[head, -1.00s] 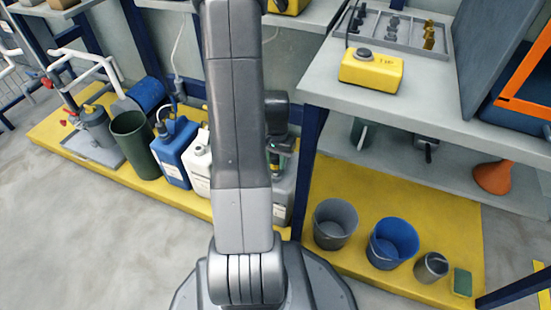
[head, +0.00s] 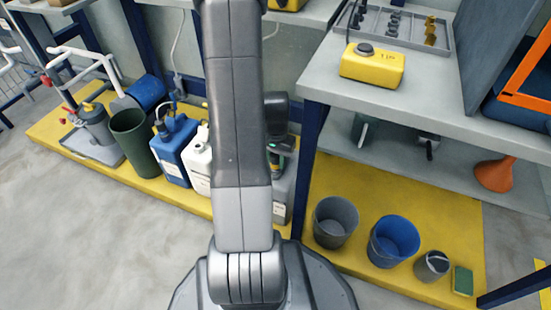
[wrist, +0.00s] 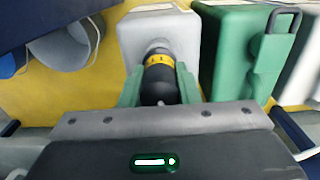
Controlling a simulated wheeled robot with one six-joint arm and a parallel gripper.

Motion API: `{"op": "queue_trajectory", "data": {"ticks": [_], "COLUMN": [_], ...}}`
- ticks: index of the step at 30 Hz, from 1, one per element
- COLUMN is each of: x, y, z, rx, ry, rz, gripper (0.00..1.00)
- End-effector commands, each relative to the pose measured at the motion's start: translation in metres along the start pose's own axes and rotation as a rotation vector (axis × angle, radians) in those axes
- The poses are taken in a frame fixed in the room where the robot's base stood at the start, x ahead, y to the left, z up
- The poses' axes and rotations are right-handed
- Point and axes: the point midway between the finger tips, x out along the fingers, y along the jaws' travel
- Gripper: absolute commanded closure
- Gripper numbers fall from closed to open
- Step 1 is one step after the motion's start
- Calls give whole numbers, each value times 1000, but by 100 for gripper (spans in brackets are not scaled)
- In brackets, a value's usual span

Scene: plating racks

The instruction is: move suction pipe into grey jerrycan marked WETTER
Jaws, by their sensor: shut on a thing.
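A grey jerrycan (wrist: 140,30) stands below my gripper in the wrist view. It also shows partly behind my arm in the head view (head: 284,196). Its marking cannot be read. The suction pipe (wrist: 160,84) has a black head with a yellow band. My gripper (wrist: 160,90) has green fingers shut on it, one on each side. The pipe is lined up with the can's grey neck; whether its lower part is inside the opening is hidden. In the head view my gripper (head: 276,160) is mostly hidden behind my arm.
A green jerrycan (wrist: 238,50) stands close beside the grey one. White (head: 198,163) and blue (head: 177,150) jerrycans stand further left on the yellow platform. A grey bucket (head: 335,222) and blue bucket (head: 393,241) are right, beyond the dark blue bench leg (head: 312,135).

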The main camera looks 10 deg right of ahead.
Motion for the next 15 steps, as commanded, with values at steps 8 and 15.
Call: {"op": "queue_trajectory", "data": {"ticks": [8,15], "x": [6,11], "y": [0,0], "z": [0,0], "rx": [0,0], "ry": [0,0], "rz": [0,0], "gripper": [100,100]}}
